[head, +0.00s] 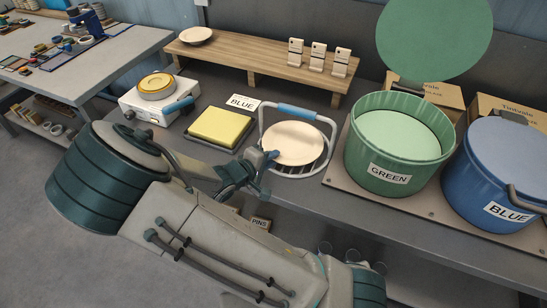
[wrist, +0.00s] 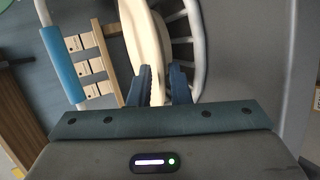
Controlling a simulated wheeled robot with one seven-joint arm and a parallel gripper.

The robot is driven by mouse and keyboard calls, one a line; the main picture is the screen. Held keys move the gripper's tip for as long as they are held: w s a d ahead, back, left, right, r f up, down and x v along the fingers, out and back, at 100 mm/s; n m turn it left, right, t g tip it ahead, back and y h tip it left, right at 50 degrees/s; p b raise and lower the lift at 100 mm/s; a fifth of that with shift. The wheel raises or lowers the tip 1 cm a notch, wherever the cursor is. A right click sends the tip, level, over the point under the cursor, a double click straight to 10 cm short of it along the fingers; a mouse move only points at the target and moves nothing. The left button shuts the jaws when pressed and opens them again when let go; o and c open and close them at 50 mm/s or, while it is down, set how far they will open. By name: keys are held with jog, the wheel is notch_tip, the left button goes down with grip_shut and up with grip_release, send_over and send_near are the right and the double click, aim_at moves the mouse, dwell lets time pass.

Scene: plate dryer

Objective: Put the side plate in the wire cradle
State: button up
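The cream side plate (head: 292,143) is at the wire cradle (head: 331,128), which has a blue grip on its top bar. In the head view the plate appears within the cradle's frame, above its lower wires; I cannot tell whether it rests on them. My gripper (head: 266,163) is at the plate's near left edge. In the wrist view the plate (wrist: 148,40) is seen nearly edge-on, with its rim between the two fingers (wrist: 161,84), which look closed on it. The white cradle wires (wrist: 196,50) run close beside the right finger.
A green bin (head: 390,180) and a blue bin (head: 500,165) stand right of the cradle. A yellow pad (head: 220,127) and a white scale-like device (head: 145,105) are left. A wooden shelf (head: 250,58) behind holds another plate (head: 196,35) and several small cards.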

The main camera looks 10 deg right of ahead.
jog(key=v, duration=1.1)
jog(key=s+d+r+m+g+y, duration=0.2)
jog(key=s+d+m+g+y, duration=0.2)
jog(key=s+d+g, duration=0.4)
jog(key=s+d+r+m+t+y, duration=0.3)
jog(key=s+r+y, duration=0.3)
jog(key=r, duration=0.4)
jog(key=shift+d+y+b, duration=0.25)
jog(key=shift+y+b, duration=0.1)
jog(key=shift+y, duration=0.05)
jog(key=shift+a, duration=0.1)
